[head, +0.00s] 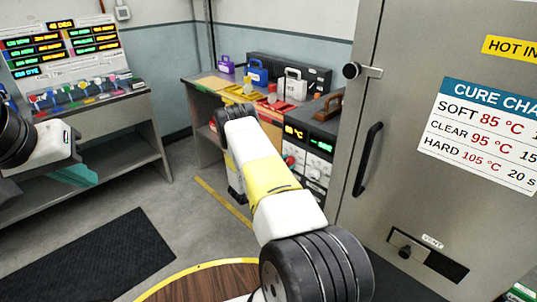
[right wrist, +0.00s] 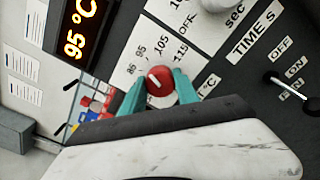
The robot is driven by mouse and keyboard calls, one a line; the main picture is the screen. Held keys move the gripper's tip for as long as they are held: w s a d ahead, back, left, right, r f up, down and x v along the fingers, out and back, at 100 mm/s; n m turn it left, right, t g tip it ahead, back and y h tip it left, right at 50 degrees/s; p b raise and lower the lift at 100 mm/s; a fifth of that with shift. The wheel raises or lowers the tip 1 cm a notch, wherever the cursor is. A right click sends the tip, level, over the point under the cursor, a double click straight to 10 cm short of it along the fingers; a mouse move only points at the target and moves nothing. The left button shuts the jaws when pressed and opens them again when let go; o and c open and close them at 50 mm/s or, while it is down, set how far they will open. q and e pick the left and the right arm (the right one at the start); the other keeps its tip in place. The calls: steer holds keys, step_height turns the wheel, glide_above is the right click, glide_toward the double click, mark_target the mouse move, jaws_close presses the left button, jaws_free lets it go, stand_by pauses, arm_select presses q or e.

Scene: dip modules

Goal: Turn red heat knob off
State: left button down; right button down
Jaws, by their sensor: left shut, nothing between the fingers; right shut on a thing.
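The red heat knob (right wrist: 159,78) sits on a white dial plate marked 85, 95, 105 and 115 °C in the right wrist view. It has a white pointer mark. The teal fingers of my right gripper (right wrist: 160,91) stand on both sides of it, shut on it. An orange display (right wrist: 80,32) beside the dial reads 95 °C. In the head view, my right arm hides most of that gripper; a bit of red on the control unit (head: 290,160) shows beside the arm. My left gripper (head: 75,175) is at the far left, its teal fingers shut and empty, by the grey bench.
A toggle switch (right wrist: 297,88) with OFF and ON labels is right of the knob. A grey cabinet (head: 400,60) with a black handle stands right of the control unit. The workbench (head: 203,78) behind holds coloured cases. A round wooden table (head: 190,285) is in front.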

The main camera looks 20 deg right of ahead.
steer(key=n, duration=0.5)
steer(key=shift+a+n, duration=0.1)
steer(key=shift+n, duration=0.2)
steer(key=n, duration=1.8)
steer(key=shift+w, duration=0.1)
steer(key=shift+n, duration=0.3)
steer(key=c, duration=0.9)
jaws_free()
